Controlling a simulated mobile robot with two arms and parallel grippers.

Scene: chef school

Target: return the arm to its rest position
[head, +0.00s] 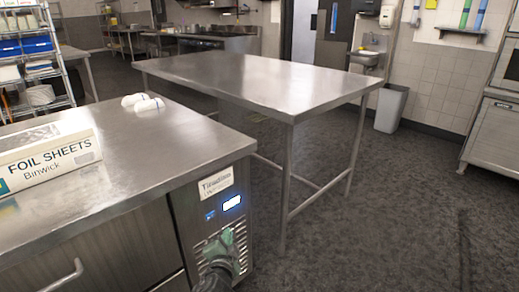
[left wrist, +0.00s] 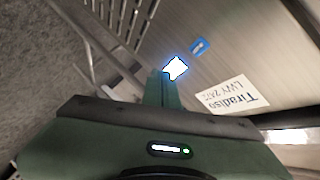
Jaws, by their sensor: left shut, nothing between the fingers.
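My left gripper (head: 231,240) shows at the lower middle of the head view, in front of the vented end panel of the steel counter unit. Its green fingers are together with nothing between them. In the left wrist view the shut fingers (left wrist: 163,88) point toward the same panel, near a lit white display (left wrist: 176,68) and a paper label (left wrist: 234,96). I cannot tell whether the fingertips touch the panel. My right gripper is not in view.
The steel counter (head: 130,150) carries a foil sheets box (head: 50,158) and white rolled items (head: 148,104). A steel table (head: 255,80) stands beyond. A bin (head: 390,108) stands by the wall. Dark floor (head: 390,210) at the right is clear.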

